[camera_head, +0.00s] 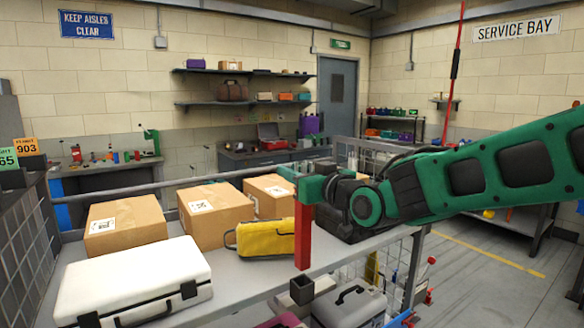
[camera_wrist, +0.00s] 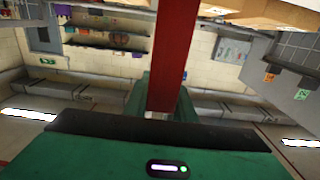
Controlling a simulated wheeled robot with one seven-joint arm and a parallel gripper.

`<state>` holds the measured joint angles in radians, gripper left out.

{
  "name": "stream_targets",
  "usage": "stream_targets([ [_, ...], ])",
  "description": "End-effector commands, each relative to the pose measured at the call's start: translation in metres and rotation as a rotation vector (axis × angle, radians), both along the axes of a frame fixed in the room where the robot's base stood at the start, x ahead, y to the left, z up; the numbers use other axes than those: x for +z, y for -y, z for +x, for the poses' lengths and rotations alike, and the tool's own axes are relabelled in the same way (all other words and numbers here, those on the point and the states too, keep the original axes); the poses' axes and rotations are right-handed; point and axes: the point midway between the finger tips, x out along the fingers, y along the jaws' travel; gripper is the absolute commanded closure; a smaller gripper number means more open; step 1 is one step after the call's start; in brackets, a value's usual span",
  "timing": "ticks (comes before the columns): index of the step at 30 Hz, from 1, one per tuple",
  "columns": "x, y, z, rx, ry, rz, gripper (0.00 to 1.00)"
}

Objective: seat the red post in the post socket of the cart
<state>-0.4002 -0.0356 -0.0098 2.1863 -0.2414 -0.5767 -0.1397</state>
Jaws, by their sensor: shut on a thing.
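The red post (camera_head: 303,238) hangs about upright from my gripper (camera_head: 308,188), which is shut on its upper part. In the wrist view the red post (camera_wrist: 173,60) runs from the top edge down to the jaws. A dark square post socket (camera_head: 301,290) with an open top stands below the post's lower end in the head view. The post's lower end appears just above the socket, with a small gap; whether it is exactly in line in depth I cannot tell. The rest of the cart is mostly hidden or cut off at the bottom edge.
A conveyor (camera_head: 240,280) behind the socket carries a white case (camera_head: 135,280), a yellow bag (camera_head: 262,238) and several cardboard boxes (camera_head: 213,212). A grey case (camera_head: 348,305) lies right of the socket. Open floor (camera_head: 480,275) shows at right.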

Motion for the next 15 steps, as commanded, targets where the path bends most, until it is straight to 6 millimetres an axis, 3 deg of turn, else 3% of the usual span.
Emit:
stream_targets([
  [15,-0.028,0.000,0.000,0.000,0.001,0.001,1.00],
])
